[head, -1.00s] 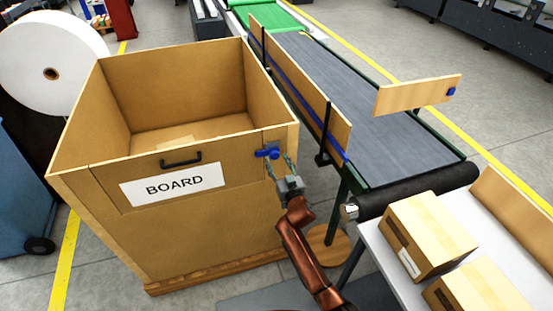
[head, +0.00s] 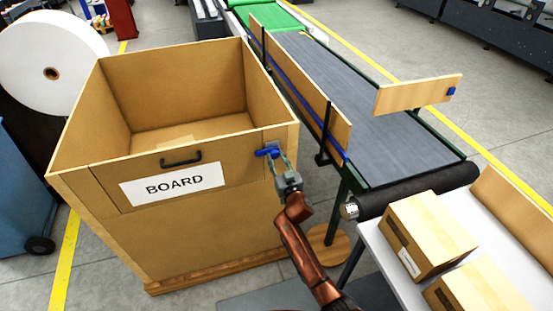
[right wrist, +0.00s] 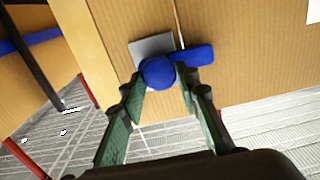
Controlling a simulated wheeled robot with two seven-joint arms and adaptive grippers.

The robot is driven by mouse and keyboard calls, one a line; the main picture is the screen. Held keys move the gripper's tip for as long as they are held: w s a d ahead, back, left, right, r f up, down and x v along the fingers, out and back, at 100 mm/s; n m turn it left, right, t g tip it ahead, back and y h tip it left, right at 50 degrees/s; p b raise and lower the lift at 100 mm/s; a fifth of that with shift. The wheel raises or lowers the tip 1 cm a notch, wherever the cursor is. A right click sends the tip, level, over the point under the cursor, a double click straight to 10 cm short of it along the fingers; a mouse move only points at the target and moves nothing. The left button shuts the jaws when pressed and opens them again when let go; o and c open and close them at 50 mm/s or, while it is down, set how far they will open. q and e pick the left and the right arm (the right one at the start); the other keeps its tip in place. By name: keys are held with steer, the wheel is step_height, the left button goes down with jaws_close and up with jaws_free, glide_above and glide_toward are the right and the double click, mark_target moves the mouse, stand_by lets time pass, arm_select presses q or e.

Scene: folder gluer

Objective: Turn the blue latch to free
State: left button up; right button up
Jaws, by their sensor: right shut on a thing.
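The blue latch (head: 268,152) is on the front of the large BOARD box, near its top right corner. In the right wrist view the latch (right wrist: 190,57) shows a round knob and a bar pointing right over the panel seam, with a grey plate behind. My right gripper (head: 278,161) is at the latch, its fingers on either side of the knob and shut on it. The fingers also show in the right wrist view (right wrist: 162,85). The exact contact is partly hidden by the knob. My left gripper is not in view.
The open-topped box (head: 220,228) has a black handle (head: 181,159) and a BOARD label. A conveyor (head: 365,120) with wooden side boards stands right of it. Cartons (head: 428,235) lie on a table at the lower right. A white roll (head: 50,70) stands left.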

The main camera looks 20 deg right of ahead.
jaws_close()
